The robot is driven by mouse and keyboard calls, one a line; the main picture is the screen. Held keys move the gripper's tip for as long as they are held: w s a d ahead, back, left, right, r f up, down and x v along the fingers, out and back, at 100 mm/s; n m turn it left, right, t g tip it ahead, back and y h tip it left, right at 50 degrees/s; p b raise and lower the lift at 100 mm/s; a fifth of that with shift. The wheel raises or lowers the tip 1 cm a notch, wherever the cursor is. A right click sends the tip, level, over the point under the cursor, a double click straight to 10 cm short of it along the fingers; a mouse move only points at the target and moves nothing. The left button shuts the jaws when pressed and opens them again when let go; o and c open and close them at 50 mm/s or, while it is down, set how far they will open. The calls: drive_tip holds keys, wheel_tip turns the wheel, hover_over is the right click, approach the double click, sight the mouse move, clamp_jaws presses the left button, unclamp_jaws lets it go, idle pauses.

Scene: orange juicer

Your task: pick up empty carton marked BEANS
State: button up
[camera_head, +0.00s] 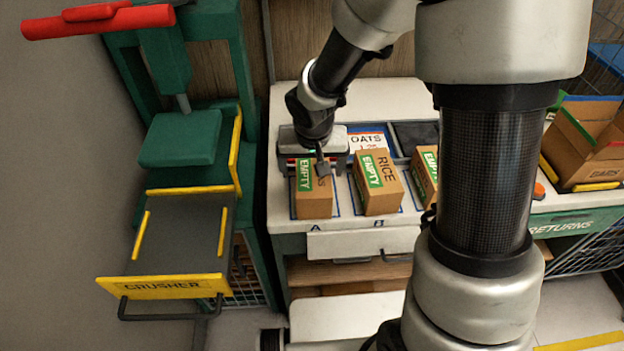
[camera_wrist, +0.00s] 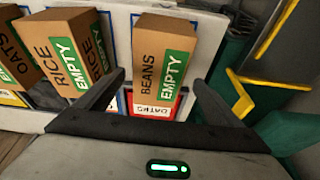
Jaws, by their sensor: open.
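The BEANS carton (camera_head: 314,199) is a brown box with a green EMPTY label, standing in the spot marked A on the white counter. In the wrist view the BEANS carton (camera_wrist: 150,62) shows its name and label, ahead of and between my finger lines. My gripper (camera_head: 308,168) is over the back part of this carton and partly hides its top. In the wrist view my gripper (camera_wrist: 158,78) is open, one finger on each side, with nothing held. I cannot tell whether the fingers are level with the carton.
The RICE carton (camera_head: 379,184), also marked EMPTY, stands close by at B. The OATS carton (camera_wrist: 12,58) is beyond it. A green crusher (camera_head: 180,137) with a yellow-edged drawer (camera_head: 165,287) is at left.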

sight(313, 185)
drive_tip(key=x, duration=0.8)
drive_tip(key=shift+s+d+f, duration=0.1)
drive_tip(key=c, duration=1.1)
